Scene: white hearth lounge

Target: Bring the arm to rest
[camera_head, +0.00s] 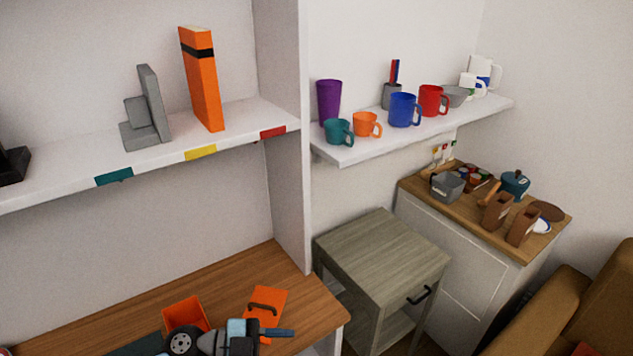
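What looks like my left arm's wrist and gripper (278,333) shows at the bottom edge, left of centre, over the wooden desktop (130,332). It has a round black joint, grey and light-blue parts and a dark bar pointing right. The fingers are not clear enough to tell open from shut, and I see nothing clearly held. An orange open box (184,312) and an orange flat piece with a brown handle (268,295) lie just behind it; contact cannot be told. My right gripper is not in view.
Above the desk, a white shelf (90,178) holds an orange binder (203,85) and a grey bookend (148,112). A wall shelf (345,153) bears several cups. A grey-green side table (380,247) is bare; a cabinet (455,255) beside it has a cluttered top. An armchair (570,310) stands front right.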

